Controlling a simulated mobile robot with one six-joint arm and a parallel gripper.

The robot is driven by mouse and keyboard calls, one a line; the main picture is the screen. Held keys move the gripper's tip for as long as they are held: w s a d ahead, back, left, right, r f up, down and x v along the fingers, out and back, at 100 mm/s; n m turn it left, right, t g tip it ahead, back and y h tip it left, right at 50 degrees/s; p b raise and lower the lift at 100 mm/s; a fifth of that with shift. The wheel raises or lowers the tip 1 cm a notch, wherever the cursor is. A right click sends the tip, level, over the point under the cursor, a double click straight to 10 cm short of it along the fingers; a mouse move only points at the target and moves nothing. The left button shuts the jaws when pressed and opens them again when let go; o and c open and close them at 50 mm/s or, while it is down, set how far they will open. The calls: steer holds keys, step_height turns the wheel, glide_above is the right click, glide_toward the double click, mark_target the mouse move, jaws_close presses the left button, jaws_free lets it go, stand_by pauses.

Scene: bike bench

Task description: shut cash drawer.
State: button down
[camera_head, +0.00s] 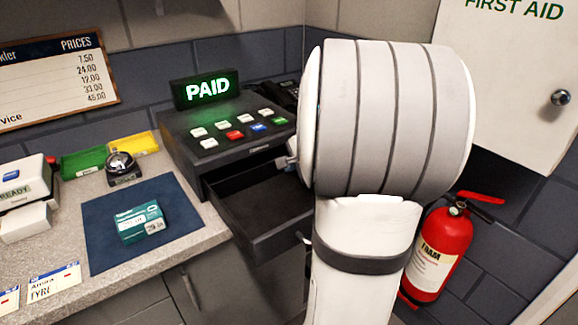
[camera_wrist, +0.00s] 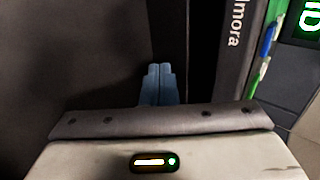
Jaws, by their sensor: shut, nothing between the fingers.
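The black cash drawer (camera_head: 262,240) is pulled out from the dark register (camera_head: 180,130) in the head view. It looks empty where I can see inside, and its right end is hidden behind my arm. The register has coloured keys and a lit green PAID display. In the wrist view my gripper (camera_wrist: 158,72) has its bluish fingers together, with nothing between them. A dark surface fills the left behind the fingers; I cannot tell whether they touch it. The register's front edge (camera_wrist: 238,45) with lettering runs along the right. In the head view my arm hides most of the gripper.
A blue mat (camera_head: 105,250) with a teal box (camera_head: 141,222) lies on the counter left of the drawer. A bell (camera_head: 123,168) stands behind it. A red fire extinguisher (camera_head: 440,250) stands to the right of my arm, below a white first aid cabinet (camera_head: 515,80).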

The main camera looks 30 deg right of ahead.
steer(key=shift+w, duration=0.25)
steer(key=w, duration=0.4)
steer(key=shift+w+a, duration=0.1)
steer(key=shift+w, duration=0.3)
steer(key=shift+s, duration=0.15)
